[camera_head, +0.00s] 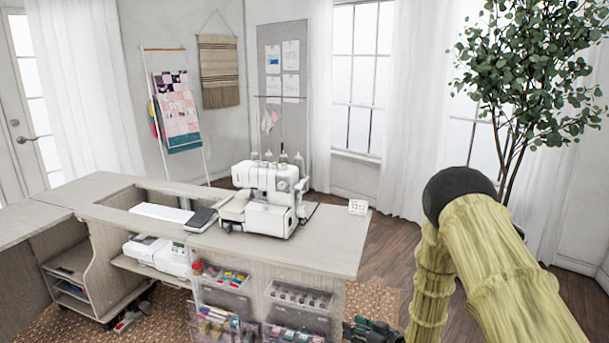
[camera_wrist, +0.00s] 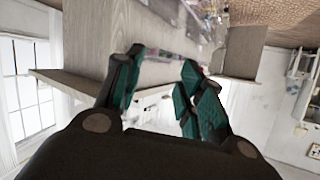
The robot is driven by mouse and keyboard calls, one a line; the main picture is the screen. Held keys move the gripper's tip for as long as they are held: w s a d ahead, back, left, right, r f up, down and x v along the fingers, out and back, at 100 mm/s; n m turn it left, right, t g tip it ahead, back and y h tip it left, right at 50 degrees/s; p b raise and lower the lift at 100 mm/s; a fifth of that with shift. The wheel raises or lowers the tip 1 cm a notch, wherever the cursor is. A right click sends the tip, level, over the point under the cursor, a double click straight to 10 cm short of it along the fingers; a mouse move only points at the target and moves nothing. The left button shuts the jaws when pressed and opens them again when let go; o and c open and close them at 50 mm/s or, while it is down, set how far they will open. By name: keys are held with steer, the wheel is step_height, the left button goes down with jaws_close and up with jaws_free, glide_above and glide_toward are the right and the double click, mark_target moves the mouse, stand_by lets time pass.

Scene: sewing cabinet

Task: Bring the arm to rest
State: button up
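My gripper (camera_head: 372,329) shows at the bottom edge of the head view, dark with green parts and partly cut off. It is low, to the right of the cabinet's front and the clear bins. In the wrist view its two green-padded fingers (camera_wrist: 162,62) stand apart with a gap between them. I see nothing held in the gap, only the blurred background. My yellow-sleeved arm fills the right side of the head view, with its dark joint raised above the elbow bend.
The sewing cabinet (camera_head: 325,238) spreads across the left and middle, with a white sewing machine (camera_head: 268,196) and a dark flat device (camera_head: 201,220) on top. Clear bins (camera_head: 300,297) hang on its front. A tall plant (camera_head: 530,80) stands behind my arm. Floor (camera_head: 400,250) shows right of the cabinet.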

steer(key=s+d+f+m+g+h, duration=0.1)
steer(key=s+f+h, duration=0.1)
steer(key=s+f, duration=0.35)
steer(key=s+d+f+m+g+h+p, duration=0.1)
steer(key=s+d+f+m+g, duration=0.1)
steer(key=s, duration=0.7)
steer(key=s+d+f+m+g+h, duration=0.1)
steer(key=s+f+h, duration=0.1)
steer(key=s+f, duration=0.35)
steer(key=s+d+g+h, duration=0.1)
steer(key=s+g, duration=0.1)
steer(key=s, duration=0.8)
steer(key=s+d+r+m+g+h+p, duration=0.1)
steer(key=s+g, duration=0.1)
steer(key=s, duration=0.8)
steer(key=s+d+r+m+g+h, duration=0.1)
steer(key=s+g, duration=0.1)
steer(key=s, duration=0.8)
steer(key=shift+s+g+h, duration=0.3)
steer(key=shift+s+g, duration=0.05)
steer(key=shift+g, duration=0.05)
steer(key=shift+a, duration=0.1)
steer(key=shift+c, duration=0.4)
